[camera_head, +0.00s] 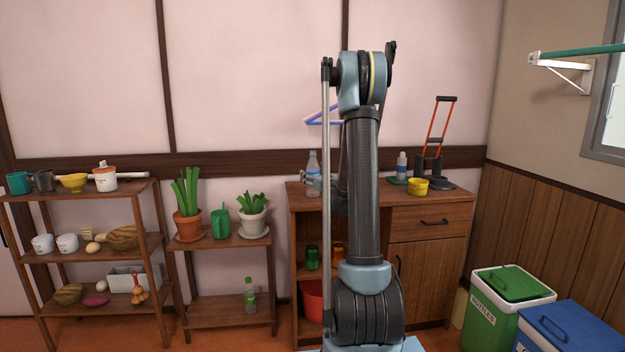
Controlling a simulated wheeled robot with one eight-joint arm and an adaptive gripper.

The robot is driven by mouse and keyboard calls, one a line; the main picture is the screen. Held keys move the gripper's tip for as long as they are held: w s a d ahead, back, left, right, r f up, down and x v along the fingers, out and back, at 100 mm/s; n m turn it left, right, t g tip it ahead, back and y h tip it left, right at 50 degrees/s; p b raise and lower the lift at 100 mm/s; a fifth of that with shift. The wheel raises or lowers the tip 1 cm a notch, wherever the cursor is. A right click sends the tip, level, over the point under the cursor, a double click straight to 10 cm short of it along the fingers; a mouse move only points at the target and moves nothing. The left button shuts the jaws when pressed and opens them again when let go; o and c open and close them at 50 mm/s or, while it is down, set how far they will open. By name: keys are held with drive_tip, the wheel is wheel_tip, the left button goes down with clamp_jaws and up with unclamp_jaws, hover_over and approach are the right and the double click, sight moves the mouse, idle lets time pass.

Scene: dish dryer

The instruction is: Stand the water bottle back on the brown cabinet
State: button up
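A clear water bottle (312,161) stands upright at the left end of the top of the brown cabinet (432,217). Its lower part is partly hidden by a pale blue-grey piece of my gripper (310,179), which is right at the bottle. My arm rises in front of the cabinet and hides most of the gripper. I cannot tell whether the fingers are closed on the bottle, or whether its base touches the cabinet top.
Left are a low shelf with plants (188,222) and a shelf of dishes (125,245). Bins (497,315) stand at the right.

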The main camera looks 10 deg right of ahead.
drive_tip(key=shift+r, duration=0.1)
drive_tip(key=v, duration=1.1)
drive_tip(key=shift+s+d, duration=0.2)
drive_tip(key=shift+s, duration=0.15)
drive_tip(key=s+a+f+n+g+y, duration=0.1)
drive_tip(key=s+a+f+n+g, duration=0.1)
drive_tip(key=s+a+n+g, duration=0.55)
drive_tip(key=s+a+f+n+g+y, duration=0.1)
drive_tip(key=s+a+n, duration=0.4)
drive_tip(key=s+n, duration=0.65)
drive_tip(key=s+d+f+n+g+h, duration=0.2)
drive_tip(key=s+d+f+n, duration=0.1)
drive_tip(key=s, duration=0.5)
drive_tip(key=s+d+f+n+g+h, duration=0.2)
drive_tip(key=s+n, duration=0.4)
drive_tip(key=s, duration=0.3)
drive_tip(key=s+d+f+n+g+h, duration=0.2)
drive_tip(key=s+d+f+n+h, duration=0.1)
drive_tip(key=s, duration=0.6)
wheel_tip(320, 180, down, 2)
drive_tip(key=shift+s+d+f+n+g, duration=0.15)
drive_tip(key=shift+d+n+g, duration=0.3)
drive_tip(key=shift+n, duration=0.55)
